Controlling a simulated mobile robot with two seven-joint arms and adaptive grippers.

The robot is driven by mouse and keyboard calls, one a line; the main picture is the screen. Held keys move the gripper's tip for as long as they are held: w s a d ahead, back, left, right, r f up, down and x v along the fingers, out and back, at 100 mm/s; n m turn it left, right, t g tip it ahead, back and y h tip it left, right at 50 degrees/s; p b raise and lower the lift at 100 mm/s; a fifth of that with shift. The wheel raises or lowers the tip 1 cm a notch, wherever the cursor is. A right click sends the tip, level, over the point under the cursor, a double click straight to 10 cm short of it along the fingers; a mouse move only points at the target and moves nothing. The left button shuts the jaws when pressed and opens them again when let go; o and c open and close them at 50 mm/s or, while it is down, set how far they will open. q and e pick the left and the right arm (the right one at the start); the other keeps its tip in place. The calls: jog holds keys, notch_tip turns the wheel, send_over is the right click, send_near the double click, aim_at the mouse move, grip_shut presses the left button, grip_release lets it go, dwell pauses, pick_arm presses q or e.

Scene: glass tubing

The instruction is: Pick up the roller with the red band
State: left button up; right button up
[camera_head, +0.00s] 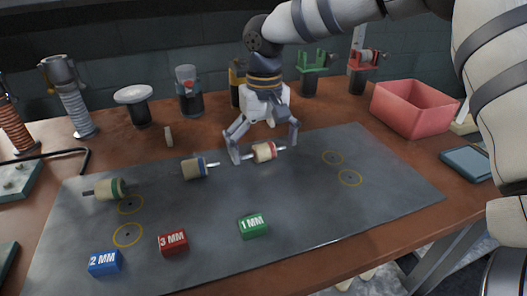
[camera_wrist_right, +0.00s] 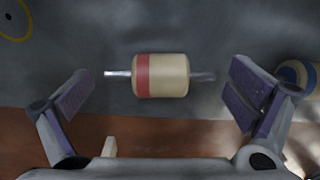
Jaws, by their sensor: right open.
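The roller with the red band (camera_head: 264,152) lies on the grey mat, a cream cylinder with a metal pin at each end. It also shows in the right wrist view (camera_wrist_right: 160,75), centred between the fingers. My right gripper (camera_head: 264,150) is open above and around the roller, one finger towards each pin end, apart from it in the wrist view (camera_wrist_right: 160,95). A roller with a blue band (camera_head: 194,168) lies just left, and a roller with a green band (camera_head: 109,189) lies farther left. My left gripper is not in view.
The grey mat (camera_head: 310,205) has yellow rings and blocks marked 2 MM (camera_head: 105,262), 3 MM (camera_head: 173,243) and 1 MM (camera_head: 253,226). A pink bin (camera_head: 413,108) stands at the back right. Several stands and tools line the back. The mat's right part is clear.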

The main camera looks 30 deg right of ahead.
jog(key=c, duration=1.1)
jog(key=shift+r, duration=0.2)
